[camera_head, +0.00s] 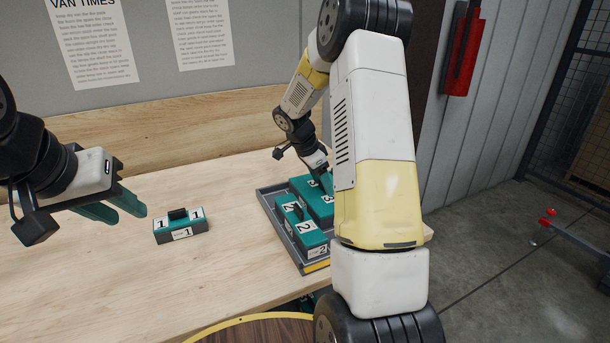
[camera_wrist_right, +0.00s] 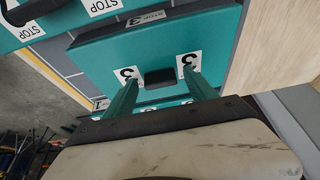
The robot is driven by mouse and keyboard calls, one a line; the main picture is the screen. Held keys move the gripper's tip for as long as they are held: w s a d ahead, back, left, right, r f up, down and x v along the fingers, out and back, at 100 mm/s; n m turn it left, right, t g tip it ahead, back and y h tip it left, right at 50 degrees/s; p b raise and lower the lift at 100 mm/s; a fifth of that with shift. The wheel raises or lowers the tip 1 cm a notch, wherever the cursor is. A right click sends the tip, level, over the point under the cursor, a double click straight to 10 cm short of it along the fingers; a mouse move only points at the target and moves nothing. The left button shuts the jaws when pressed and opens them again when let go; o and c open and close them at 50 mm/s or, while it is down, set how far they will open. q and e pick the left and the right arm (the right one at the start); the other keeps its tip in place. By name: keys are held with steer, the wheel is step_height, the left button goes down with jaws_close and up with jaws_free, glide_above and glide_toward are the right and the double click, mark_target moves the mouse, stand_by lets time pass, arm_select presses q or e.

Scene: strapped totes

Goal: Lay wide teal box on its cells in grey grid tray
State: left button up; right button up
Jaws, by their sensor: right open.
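The wide teal box marked 3 (camera_head: 318,207) lies in the grey grid tray (camera_head: 268,212), at its far right part. It fills the middle of the right wrist view (camera_wrist_right: 110,60), with its black handle (camera_wrist_right: 158,77) between my right fingers. My right gripper (camera_wrist_right: 163,80) is open, one teal finger on each side of the handle. In the head view my right gripper (camera_head: 324,177) is over this box, partly hidden by my arm. I cannot tell whether the box sits fully down. My left gripper (camera_head: 122,203) is open and empty above the table at left.
A teal box marked 2 (camera_head: 303,232) lies in the tray's near left part. A small teal box marked 1 (camera_head: 182,229) stands on the wooden table (camera_head: 120,280), left of the tray. The table between them is clear. A wall with notices (camera_head: 90,40) stands behind.

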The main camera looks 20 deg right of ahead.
steer(key=shift+r, duration=0.1)
steer(key=w+v, duration=0.1)
steer(key=v, duration=1.1)
steer(key=s+a+r+n+t+y, duration=0.2)
steer(key=s+n, duration=0.3)
steer(key=s, duration=0.4)
steer(key=s+a+r+n+t+y, duration=0.1)
steer(key=s+a+r+n, duration=0.3)
steer(key=s, duration=0.5)
steer(key=s+a+r+n+t+y, duration=0.2)
steer(key=s+a+n+y, duration=0.1)
steer(key=s+n, duration=0.5)
steer(key=shift+s+a+r+t+y, duration=0.35)
steer(key=shift+s+a, duration=0.35)
steer(key=shift+s, duration=0.25)
